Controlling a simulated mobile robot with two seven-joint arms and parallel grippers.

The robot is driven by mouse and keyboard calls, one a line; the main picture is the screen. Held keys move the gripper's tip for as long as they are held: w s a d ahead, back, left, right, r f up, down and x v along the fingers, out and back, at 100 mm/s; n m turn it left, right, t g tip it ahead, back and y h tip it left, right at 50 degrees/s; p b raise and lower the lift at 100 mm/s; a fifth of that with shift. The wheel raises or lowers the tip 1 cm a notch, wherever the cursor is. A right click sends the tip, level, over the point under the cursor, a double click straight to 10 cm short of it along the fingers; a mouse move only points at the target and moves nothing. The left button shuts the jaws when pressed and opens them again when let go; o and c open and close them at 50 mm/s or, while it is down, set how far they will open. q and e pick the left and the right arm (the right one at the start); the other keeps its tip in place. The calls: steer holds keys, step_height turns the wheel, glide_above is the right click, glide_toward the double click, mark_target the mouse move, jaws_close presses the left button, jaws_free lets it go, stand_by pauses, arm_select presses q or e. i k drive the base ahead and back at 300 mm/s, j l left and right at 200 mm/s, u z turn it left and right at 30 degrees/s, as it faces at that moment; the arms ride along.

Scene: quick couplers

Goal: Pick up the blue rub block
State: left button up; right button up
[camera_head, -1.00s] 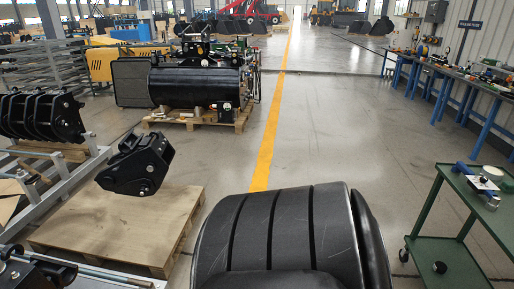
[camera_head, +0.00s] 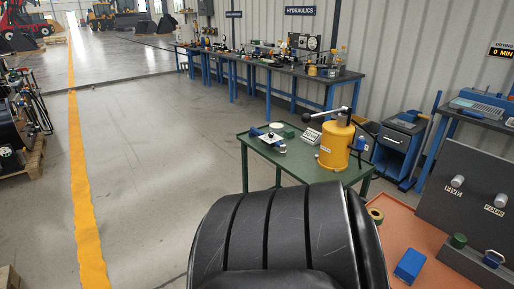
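A blue block (camera_head: 410,265) lies on an orange surface (camera_head: 397,222) at the lower right of the head view. It is a plain small box shape and looks like the rub block, though I see no label on it. A smaller blue item (camera_head: 256,131) lies on the green cart (camera_head: 290,162), beside a white pad; I cannot tell exactly what it is. Neither of my grippers is in view. A large black ribbed part of my own body fills the bottom centre, next to the orange surface.
A yellow cylinder (camera_head: 337,145) with a black handle stands on the cart. A dark panel (camera_head: 468,185) marked FIVE and FOUR rises behind the orange surface. A tape roll (camera_head: 376,215) and a green cylinder (camera_head: 458,241) are near the block. Open floor lies left of the cart.

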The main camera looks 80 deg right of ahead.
mark_target(407, 271)
steer(key=z, duration=0.5)
steer(key=l+z, duration=0.1)
steer(key=z, duration=0.9)
steer(key=l+z, duration=0.1)
steer(key=z, duration=0.35)
steer(key=l+z, duration=0.1)
steer(key=z, duration=0.9)
steer(key=l+z, duration=0.1)
steer(key=z, duration=0.9)
